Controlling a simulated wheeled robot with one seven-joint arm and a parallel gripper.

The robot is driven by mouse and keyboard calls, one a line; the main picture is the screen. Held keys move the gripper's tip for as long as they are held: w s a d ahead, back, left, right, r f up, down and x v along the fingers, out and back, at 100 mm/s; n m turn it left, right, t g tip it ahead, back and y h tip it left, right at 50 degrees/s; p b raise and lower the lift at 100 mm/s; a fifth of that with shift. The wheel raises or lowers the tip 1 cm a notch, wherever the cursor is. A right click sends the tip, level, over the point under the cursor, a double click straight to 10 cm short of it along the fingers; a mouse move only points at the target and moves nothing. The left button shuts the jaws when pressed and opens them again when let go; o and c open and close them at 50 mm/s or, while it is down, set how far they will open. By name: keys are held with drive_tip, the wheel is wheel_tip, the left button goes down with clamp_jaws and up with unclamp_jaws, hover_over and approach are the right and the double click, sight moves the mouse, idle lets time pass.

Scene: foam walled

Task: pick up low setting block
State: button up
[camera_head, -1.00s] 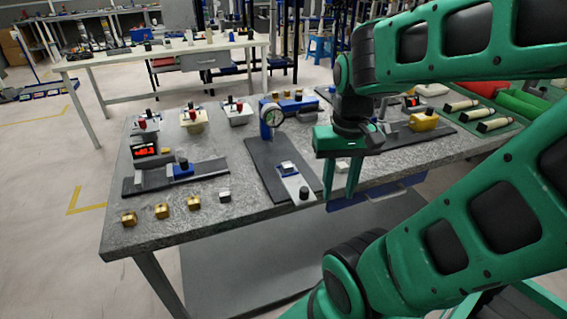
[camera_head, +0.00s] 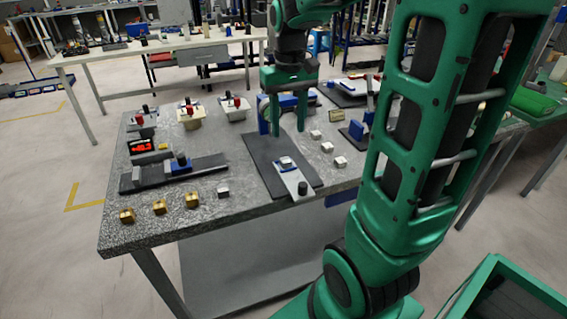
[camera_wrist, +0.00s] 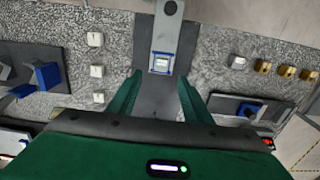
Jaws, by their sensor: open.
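Three small white blocks stand in a row right of the dark gauge base: far (camera_head: 315,134), middle (camera_head: 327,147) and near (camera_head: 340,161). They also show at the left of the wrist view (camera_wrist: 95,39). I cannot read which is the low setting block. A white-topped piece in a blue seat (camera_wrist: 159,64) lies on the grey slide of the gauge base; it also shows in the head view (camera_head: 286,162). My gripper (camera_head: 286,129) is open and empty, pointing down above the gauge base. In the wrist view its fingers (camera_wrist: 160,76) flank the dark base.
Several gold blocks (camera_head: 160,207) and a grey block (camera_head: 223,192) line the front left of the table (camera_head: 245,215). A fixture with a blue block (camera_head: 180,163) lies behind them. My gripper and forearm hide much of the gauge and the table's right part.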

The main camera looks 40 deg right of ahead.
sight(285, 159)
drive_tip(key=f, duration=1)
drive_tip(key=shift+w+a+f, duration=0.1)
drive_tip(key=shift+w+f, duration=0.2)
drive_tip(key=shift+f, duration=0.1)
clamp_jaws()
drive_tip(key=shift+r, duration=0.1)
